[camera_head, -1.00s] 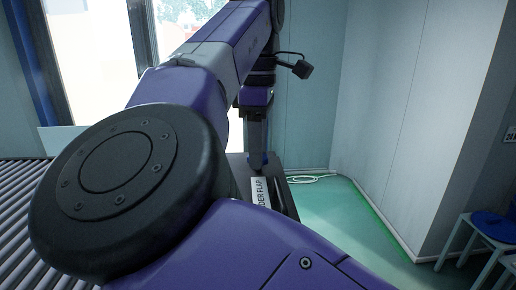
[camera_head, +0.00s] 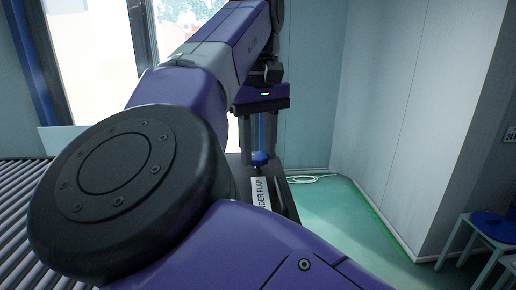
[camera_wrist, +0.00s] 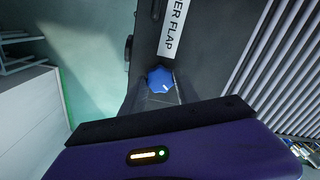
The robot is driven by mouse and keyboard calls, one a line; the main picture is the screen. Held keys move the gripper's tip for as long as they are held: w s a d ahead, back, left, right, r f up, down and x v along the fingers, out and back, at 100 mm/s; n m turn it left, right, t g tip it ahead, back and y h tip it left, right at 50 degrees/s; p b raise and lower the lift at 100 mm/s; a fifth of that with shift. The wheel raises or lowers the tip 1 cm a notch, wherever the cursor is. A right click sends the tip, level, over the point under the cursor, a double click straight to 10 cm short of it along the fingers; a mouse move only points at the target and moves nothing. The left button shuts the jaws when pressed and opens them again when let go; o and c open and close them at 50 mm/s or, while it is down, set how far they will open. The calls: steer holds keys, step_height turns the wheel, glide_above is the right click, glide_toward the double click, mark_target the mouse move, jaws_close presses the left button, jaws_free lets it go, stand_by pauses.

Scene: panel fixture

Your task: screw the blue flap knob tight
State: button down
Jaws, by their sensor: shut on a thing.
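The blue flap knob (camera_wrist: 160,80) sits on a dark panel (camera_wrist: 205,30), beside a white label ending in "FLAP" (camera_wrist: 172,28). In the wrist view my gripper (camera_wrist: 155,92) points down with its fingers at the knob, one on each side. In the head view my gripper (camera_head: 260,150) stands upright over the panel, shut on the blue knob (camera_head: 259,158). Part of the knob is hidden by the fingers, and most of the panel is hidden by my arm in the head view.
A roller conveyor (camera_head: 22,215) runs along the left. A blue-seated chair (camera_head: 490,225) stands at the right. A pale cable (camera_head: 315,179) lies on the green floor by the wall. Open floor (camera_head: 350,220) lies right of the panel.

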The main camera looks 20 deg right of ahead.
mark_target(258, 156)
steer(key=m, duration=1.3)
steer(key=shift+m, duration=0.4)
steer(key=m, duration=1.3)
steer(key=shift+m, duration=0.4)
steer(key=c, duration=0.9)
jaws_free()
steer(key=shift+r, duration=3.95)
